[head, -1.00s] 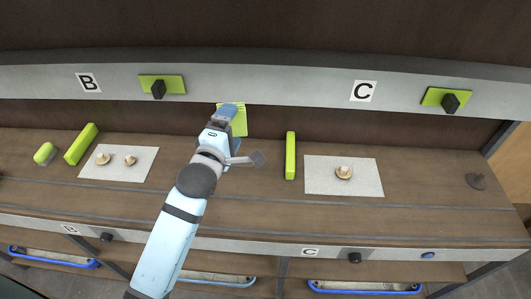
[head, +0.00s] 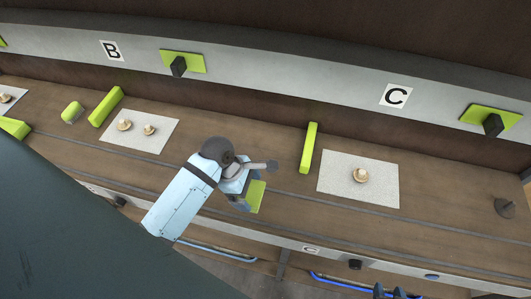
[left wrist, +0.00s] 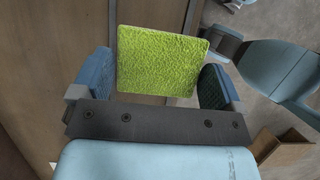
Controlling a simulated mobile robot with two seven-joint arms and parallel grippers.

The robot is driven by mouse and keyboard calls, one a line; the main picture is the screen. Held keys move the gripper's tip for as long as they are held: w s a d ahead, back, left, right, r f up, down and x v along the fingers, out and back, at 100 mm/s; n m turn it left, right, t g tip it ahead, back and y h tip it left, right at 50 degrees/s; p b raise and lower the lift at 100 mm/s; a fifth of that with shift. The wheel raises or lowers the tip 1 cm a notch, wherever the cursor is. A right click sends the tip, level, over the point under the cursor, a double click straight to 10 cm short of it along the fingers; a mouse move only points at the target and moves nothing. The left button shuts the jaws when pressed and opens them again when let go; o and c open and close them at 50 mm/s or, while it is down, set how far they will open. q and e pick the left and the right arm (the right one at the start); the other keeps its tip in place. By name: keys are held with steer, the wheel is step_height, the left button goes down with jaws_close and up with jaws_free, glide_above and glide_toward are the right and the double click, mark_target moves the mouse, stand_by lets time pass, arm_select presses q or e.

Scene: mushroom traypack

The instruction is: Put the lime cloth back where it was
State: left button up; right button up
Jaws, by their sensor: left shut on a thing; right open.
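The lime cloth (head: 257,196) is a small, rough-textured, bright green square. My left gripper (head: 246,199) is shut on it and holds it over the front part of the brown bench. In the left wrist view the cloth (left wrist: 160,58) stands out flat between the two blue fingers of the left gripper (left wrist: 155,82). Similar lime squares sit behind black knobs on the grey rail, one right of label B (head: 197,63) and one right of label C (head: 480,113).
A lime bar (head: 310,150) and a white mat (head: 335,190) with a mushroom (head: 361,176) lie to the right. Another mat (head: 150,115) with two mushrooms, a lime bar (head: 105,107) and a green-topped brush (head: 71,111) lie left. The bench between the mats is mostly clear.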

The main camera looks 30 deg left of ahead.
arm_select(q)
steer(key=p, duration=0.2)
glide_above(265, 158)
step_height(265, 158, down, 2)
steer(key=shift+s+f, duration=0.15)
steer(key=shift+f, duration=0.05)
step_height(265, 158, down, 4)
steer(key=shift+d+r+p, duration=0.1)
steer(key=shift+r+p, duration=0.15)
steer(key=shift+p, duration=0.05)
steer(key=shift+f, duration=0.35)
steer(key=shift+w+f, duration=0.2)
steer(key=shift+f, duration=0.05)
